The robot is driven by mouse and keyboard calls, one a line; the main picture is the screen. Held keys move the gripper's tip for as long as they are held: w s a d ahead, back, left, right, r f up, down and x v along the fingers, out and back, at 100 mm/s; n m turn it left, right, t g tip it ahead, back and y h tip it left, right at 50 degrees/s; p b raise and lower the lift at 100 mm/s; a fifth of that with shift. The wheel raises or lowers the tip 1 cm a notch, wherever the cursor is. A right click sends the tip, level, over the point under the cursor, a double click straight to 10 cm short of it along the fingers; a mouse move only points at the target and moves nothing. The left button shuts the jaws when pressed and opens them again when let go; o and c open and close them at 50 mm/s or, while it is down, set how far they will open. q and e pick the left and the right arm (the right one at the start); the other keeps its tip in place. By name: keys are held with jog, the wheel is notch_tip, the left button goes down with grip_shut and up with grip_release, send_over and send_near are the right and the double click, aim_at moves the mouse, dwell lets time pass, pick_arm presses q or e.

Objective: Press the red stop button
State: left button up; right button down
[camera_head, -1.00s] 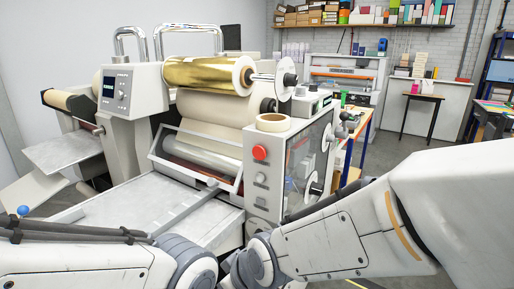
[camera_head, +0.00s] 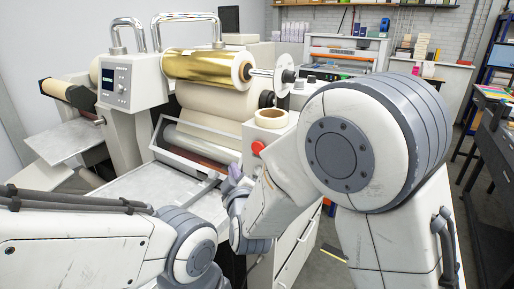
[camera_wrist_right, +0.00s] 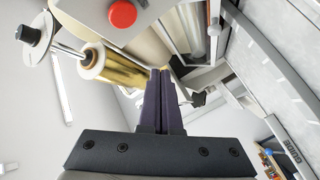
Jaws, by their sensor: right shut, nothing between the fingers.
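In the right wrist view the red button (camera_wrist_right: 122,13) shows at the top, left of the fingertips. My right gripper (camera_head: 234,170) is small in the head view, just left of and below the button. In the right wrist view my right gripper (camera_wrist_right: 160,72) has its dark purple fingers together with nothing between them, apart from the button. My left arm shows at the lower left, but its gripper is out of view.
A slanted metal guard (camera_head: 192,154) and a flat metal bed (camera_head: 150,190) are left of my right gripper.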

aim_at(253, 149)
jog(key=w+d, duration=0.5)
jog(key=w, duration=0.2)
dwell(0.6)
jog(key=shift+w+d, duration=0.1)
dwell(1.8)
jog(key=shift+w+d+b, duration=0.2)
jog(key=shift+w+b, duration=0.05)
jog(key=shift+b, duration=0.05)
jog(key=shift+w+d, duration=0.25)
jog(key=shift+w, duration=0.1)
dwell(0.6)
dwell(0.4)
jog(key=shift+s+a+b, duration=0.4)
jog(key=shift+s+a, duration=0.1)
jog(key=shift+s, duration=0.2)
